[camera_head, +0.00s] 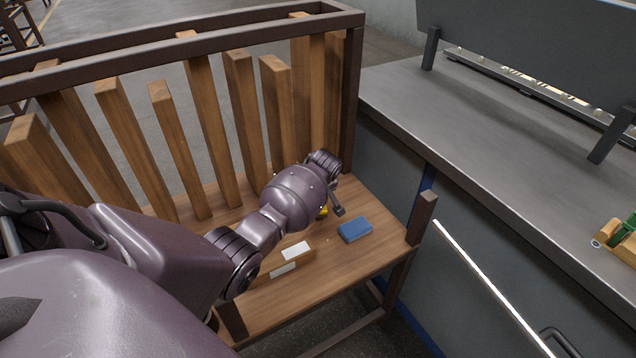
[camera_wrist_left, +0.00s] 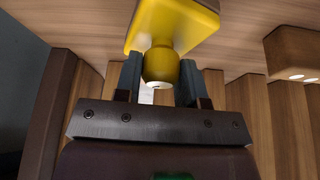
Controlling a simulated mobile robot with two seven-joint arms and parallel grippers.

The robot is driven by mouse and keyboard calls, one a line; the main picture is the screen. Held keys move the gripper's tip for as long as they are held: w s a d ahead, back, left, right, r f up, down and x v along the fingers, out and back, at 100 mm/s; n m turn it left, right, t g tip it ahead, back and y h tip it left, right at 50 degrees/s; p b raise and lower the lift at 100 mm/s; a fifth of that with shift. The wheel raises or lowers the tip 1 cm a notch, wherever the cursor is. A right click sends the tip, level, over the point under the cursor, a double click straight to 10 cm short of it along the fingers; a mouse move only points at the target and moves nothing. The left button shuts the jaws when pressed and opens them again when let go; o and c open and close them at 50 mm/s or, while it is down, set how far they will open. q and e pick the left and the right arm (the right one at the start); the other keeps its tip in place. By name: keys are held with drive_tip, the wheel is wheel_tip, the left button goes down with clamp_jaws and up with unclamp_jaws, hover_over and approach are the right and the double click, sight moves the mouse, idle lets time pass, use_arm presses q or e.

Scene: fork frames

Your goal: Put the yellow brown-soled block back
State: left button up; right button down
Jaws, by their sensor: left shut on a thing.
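My left arm reaches over a wooden bench. Its gripper (camera_head: 332,204) is low over the seat, partly hidden behind my wrist. In the left wrist view the gripper (camera_wrist_left: 158,70) is shut on the rounded knob of the yellow block (camera_wrist_left: 172,22). The block's wide yellow part lies beyond the fingertips, towards the bench wood. Only a small bit of the yellow block (camera_head: 323,212) shows in the head view. Its brown sole is not visible, and I cannot tell whether it touches the seat. My right gripper is out of view.
A blue block (camera_head: 355,230) lies just right of the gripper. A wooden piece with white patches (camera_head: 309,256) lies in front of it. Upright slats (camera_head: 203,90) and a dark frame stand behind.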

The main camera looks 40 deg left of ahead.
use_arm(q)
drive_tip(key=shift+f, duration=0.35)
drive_tip(key=shift+f, duration=0.15)
drive_tip(key=o, duration=0.8)
